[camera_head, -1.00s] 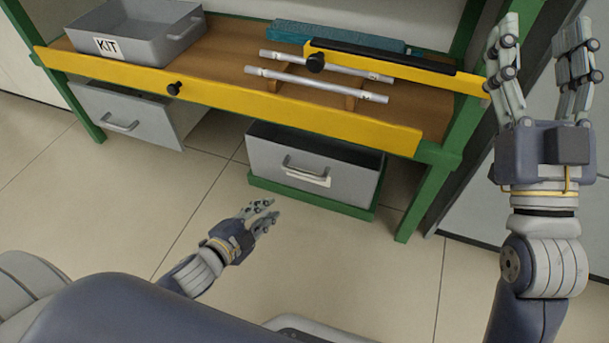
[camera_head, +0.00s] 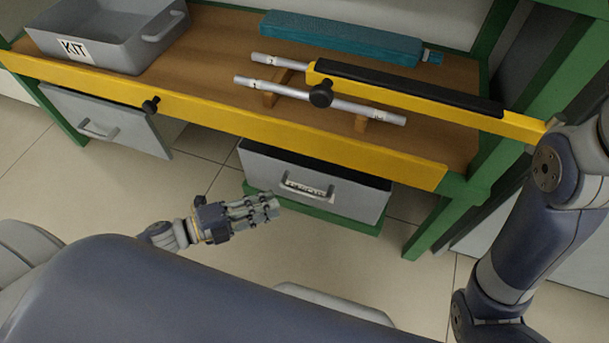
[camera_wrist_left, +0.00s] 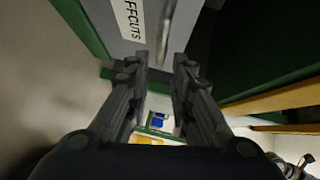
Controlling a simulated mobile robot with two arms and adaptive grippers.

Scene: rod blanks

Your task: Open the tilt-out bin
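The grey bin (camera_head: 350,198) under the bench has a bar handle (camera_head: 306,190) and a white label on its front. A dark gap shows along its top edge. In the left wrist view the bin front (camera_wrist_left: 103,20) shows its label (camera_wrist_left: 130,18), readable as "FFCUTS", with the blurred handle (camera_wrist_left: 167,32) beside it. My left gripper (camera_head: 274,207) is in front of the bin, just left of and below the handle. Its fingers (camera_wrist_left: 160,72) are apart in the left wrist view with nothing between them. Only my right arm shows; its gripper is out of frame.
The bench's yellow front rail (camera_head: 230,125) with a black knob (camera_head: 151,104) runs above the bin. Metal rods (camera_head: 300,97), a teal block (camera_head: 340,37) and a KIT tray (camera_head: 105,45) are on top. Another grey handled unit (camera_head: 105,120) is at left. A green leg (camera_head: 445,225) stands right.

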